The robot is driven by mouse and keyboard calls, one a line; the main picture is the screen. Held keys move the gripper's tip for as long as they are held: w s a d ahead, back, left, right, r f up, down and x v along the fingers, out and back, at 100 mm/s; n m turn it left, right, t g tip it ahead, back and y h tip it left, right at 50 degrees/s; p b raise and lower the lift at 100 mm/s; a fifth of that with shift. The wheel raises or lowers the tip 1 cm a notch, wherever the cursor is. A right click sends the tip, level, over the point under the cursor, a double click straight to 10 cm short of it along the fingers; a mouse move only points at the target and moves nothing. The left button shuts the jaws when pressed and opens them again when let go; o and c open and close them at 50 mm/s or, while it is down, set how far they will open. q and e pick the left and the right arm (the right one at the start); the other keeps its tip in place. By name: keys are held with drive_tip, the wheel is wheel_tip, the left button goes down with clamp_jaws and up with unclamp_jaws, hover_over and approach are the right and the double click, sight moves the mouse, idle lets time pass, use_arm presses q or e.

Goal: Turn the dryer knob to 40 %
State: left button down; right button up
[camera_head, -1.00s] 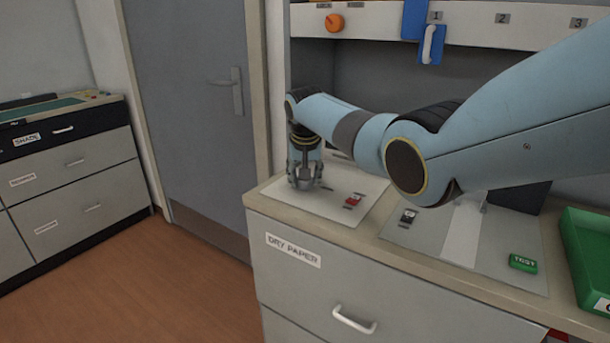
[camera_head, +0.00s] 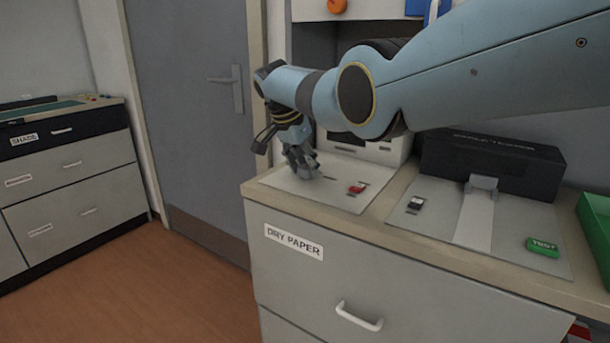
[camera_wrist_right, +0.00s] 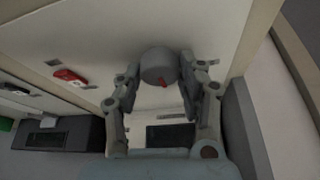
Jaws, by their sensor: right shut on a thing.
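The dryer knob (camera_wrist_right: 158,66) is a round grey knob with a small red mark, standing on a pale panel in the right wrist view. My right gripper (camera_wrist_right: 162,75) has its fingers on both sides of the knob and is shut on it. In the head view my right gripper (camera_head: 303,170) is at the left end of the pale panel (camera_head: 320,193), and its fingers hide the knob there. The scale around the knob cannot be read. My left gripper is not in view.
A red switch (camera_head: 357,187) is on the same panel, right of my gripper. Farther right are a black-and-white switch (camera_head: 416,203), a black box (camera_head: 490,163) and a green TEST button (camera_head: 543,247). The DRY PAPER drawer (camera_head: 300,285) is below. A grey door (camera_head: 190,110) stands behind on the left.

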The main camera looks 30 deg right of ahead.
drive_tip(key=shift+m+b, duration=0.4)
drive_tip(key=shift+b, duration=0.05)
drive_tip(key=o, duration=1.1)
drive_tip(key=shift+o, duration=0.2)
drive_tip(key=v, duration=1.2)
drive_tip(key=shift+w, duration=0.15)
